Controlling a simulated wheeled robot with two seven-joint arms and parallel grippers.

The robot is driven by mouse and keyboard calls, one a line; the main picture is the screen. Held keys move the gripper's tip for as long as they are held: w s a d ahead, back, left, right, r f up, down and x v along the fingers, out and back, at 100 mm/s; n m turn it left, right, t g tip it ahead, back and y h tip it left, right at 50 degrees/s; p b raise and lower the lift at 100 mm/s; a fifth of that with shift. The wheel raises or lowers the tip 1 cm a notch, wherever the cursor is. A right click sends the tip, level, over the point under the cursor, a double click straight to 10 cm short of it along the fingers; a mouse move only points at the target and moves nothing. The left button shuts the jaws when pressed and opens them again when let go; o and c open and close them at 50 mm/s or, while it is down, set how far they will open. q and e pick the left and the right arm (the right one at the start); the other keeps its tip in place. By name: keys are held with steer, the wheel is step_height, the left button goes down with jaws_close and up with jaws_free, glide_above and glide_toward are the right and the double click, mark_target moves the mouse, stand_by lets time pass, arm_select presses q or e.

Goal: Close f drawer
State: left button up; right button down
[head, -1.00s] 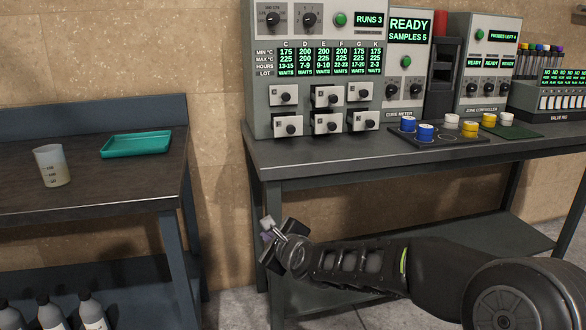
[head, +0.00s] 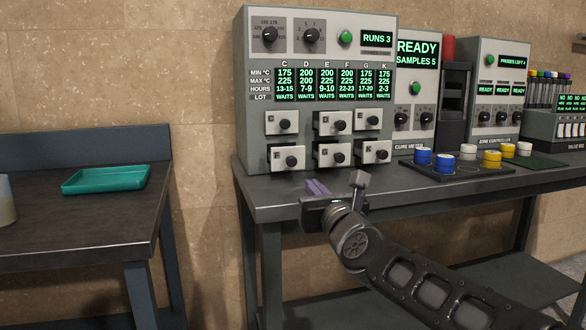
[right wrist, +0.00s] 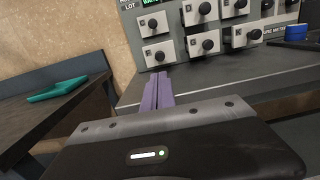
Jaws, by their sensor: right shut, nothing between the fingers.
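The grey press cabinet (head: 315,85) has two rows of small drawers with black knobs. The upper middle drawer (head: 324,123) and lower middle drawer (head: 322,156) stand out from the cabinet with dark sides showing. The lower left drawer (head: 277,160) is near the bench's left end. My right gripper (head: 317,188) is shut and empty, below and in front of the lower row, apart from the drawers. Its purple fingers (right wrist: 157,92) point toward the lower drawers in the right wrist view. My left gripper is out of view.
The cabinet stands on a dark bench (head: 285,190). A cure meter (head: 417,70) and a dark mat (head: 460,168) with blue, yellow and white pots are to the right. A separate table with a teal tray (head: 105,180) stands at left, with a gap between.

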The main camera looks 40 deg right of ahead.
steer(key=shift+w, duration=0.15)
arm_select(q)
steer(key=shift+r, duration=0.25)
arm_select(e)
glide_toward(289, 156)
steer(key=x, duration=0.3)
steer(key=shift+w+f, duration=0.25)
steer(key=shift+f, duration=0.1)
steer(key=shift+w+d, duration=0.1)
steer(key=shift+w, duration=0.05)
steer(key=x, duration=0.5)
steer(key=shift+w+f, duration=0.15)
steer(key=shift+w, duration=0.25)
steer(key=shift+w+d+r, duration=0.1)
steer(key=shift+d+r, duration=0.1)
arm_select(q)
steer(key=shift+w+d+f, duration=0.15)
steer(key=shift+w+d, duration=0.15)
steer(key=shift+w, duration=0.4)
arm_select(e)
steer(key=shift+r, duration=0.1)
steer(key=shift+r, duration=0.1)
